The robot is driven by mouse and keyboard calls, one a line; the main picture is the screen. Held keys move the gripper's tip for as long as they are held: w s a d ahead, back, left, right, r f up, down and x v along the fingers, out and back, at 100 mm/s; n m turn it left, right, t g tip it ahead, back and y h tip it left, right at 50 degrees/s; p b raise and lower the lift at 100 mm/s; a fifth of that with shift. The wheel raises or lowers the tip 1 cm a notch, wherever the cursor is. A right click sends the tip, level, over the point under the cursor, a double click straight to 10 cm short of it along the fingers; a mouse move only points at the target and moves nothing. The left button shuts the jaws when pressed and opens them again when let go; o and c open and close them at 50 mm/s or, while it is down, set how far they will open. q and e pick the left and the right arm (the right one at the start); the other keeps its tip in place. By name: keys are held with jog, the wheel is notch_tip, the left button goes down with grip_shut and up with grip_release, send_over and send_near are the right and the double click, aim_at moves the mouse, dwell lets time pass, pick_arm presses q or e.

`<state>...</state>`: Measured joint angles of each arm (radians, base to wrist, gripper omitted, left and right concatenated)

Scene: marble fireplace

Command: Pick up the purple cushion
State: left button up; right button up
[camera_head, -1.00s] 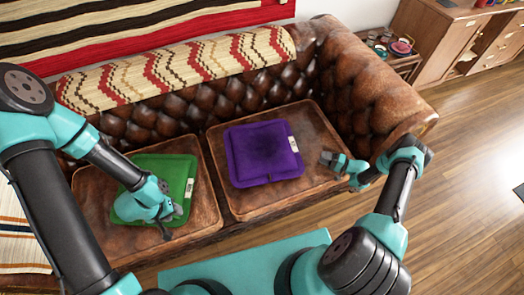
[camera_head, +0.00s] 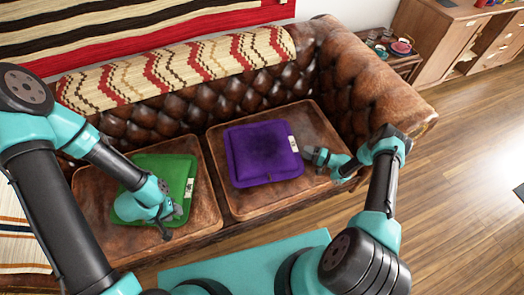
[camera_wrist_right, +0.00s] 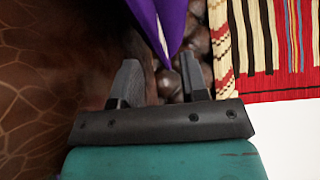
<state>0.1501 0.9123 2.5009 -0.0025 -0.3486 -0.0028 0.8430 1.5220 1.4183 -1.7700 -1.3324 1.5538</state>
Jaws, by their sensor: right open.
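The purple cushion (camera_head: 263,153) lies flat on the right seat of the brown leather sofa, with a white tag at its right edge. My right gripper (camera_head: 308,154) is open just to the right of the cushion, close to that edge. In the right wrist view, a corner of the purple cushion (camera_wrist_right: 160,25) points down towards the space between the open fingers (camera_wrist_right: 160,82). I cannot tell whether they touch. My left gripper (camera_head: 172,213) is over the front of the green cushion (camera_head: 170,172) on the left seat; its finger opening is unclear.
The sofa's tufted backrest (camera_head: 215,100) and right arm (camera_head: 372,90) rise behind and to the right of the seats. A patterned throw (camera_head: 180,68) covers the top of the back. A side table with dishes (camera_head: 395,50) stands beyond the right arm.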

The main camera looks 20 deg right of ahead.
jog(key=x, duration=0.5)
jog(key=shift+s+a+f, duration=0.1)
jog(key=shift+s+f, duration=0.05)
jog(key=shift+s, duration=0.1)
grip_shut()
dwell(0.4)
